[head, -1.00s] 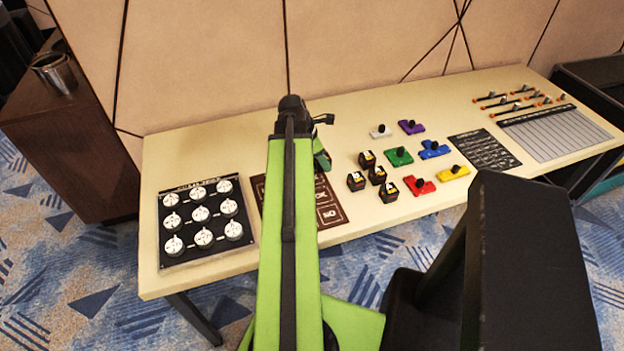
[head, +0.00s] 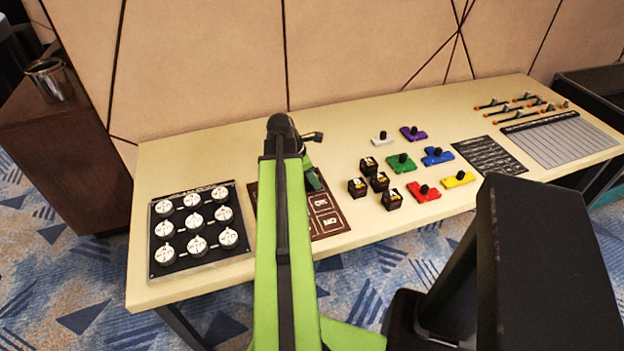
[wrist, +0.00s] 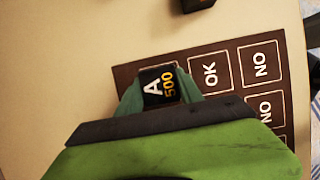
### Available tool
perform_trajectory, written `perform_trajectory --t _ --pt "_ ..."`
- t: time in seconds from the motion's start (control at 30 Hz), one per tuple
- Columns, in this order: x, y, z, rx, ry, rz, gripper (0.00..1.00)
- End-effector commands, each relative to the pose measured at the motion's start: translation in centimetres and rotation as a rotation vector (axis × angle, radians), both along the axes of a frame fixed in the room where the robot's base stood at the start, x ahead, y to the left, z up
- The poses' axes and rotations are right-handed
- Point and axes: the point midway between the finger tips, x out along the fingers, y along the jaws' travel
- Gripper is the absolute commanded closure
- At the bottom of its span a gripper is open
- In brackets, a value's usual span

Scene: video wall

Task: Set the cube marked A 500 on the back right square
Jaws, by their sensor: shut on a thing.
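The cube marked A 500 (wrist: 158,86) is black with white and yellow print. My gripper (wrist: 160,92) is shut on it, one green finger on each side. In the wrist view the cube is over the back right square of the brown board (wrist: 126,72), and part of that square's outline shows around it. I cannot tell whether the cube touches the board. Squares marked OK (wrist: 210,75) and NO (wrist: 260,63) lie to its right. In the head view my gripper (head: 314,182) is over the board's back edge, my arm hides much of the board (head: 330,226), and the held cube is hidden.
Several black cubes (head: 379,181) stand right of the board; one (wrist: 199,3) shows at the wrist view's top edge. Coloured blocks with knobs (head: 402,162) are further right. A panel of white dials (head: 196,224) is left. Table behind the board is clear.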

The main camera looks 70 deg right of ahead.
Motion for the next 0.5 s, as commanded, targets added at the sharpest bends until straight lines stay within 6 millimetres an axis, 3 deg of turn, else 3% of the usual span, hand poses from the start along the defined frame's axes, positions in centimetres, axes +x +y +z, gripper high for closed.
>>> perform_trajectory --t 0.03,0.07,0.1,0.2,0.5 --pt "0.01 0.01 -0.36 0.000 0.000 0.000 0.99" --pt "0.01 0.00 -0.19 0.000 0.000 0.000 0.53" --pt "0.02 0.00 -0.15 0.000 0.000 0.000 0.48" --pt "0.03 0.01 -0.14 0.000 0.000 0.000 0.35" --pt "0.06 0.02 -0.08 0.000 0.000 0.001 0.35"
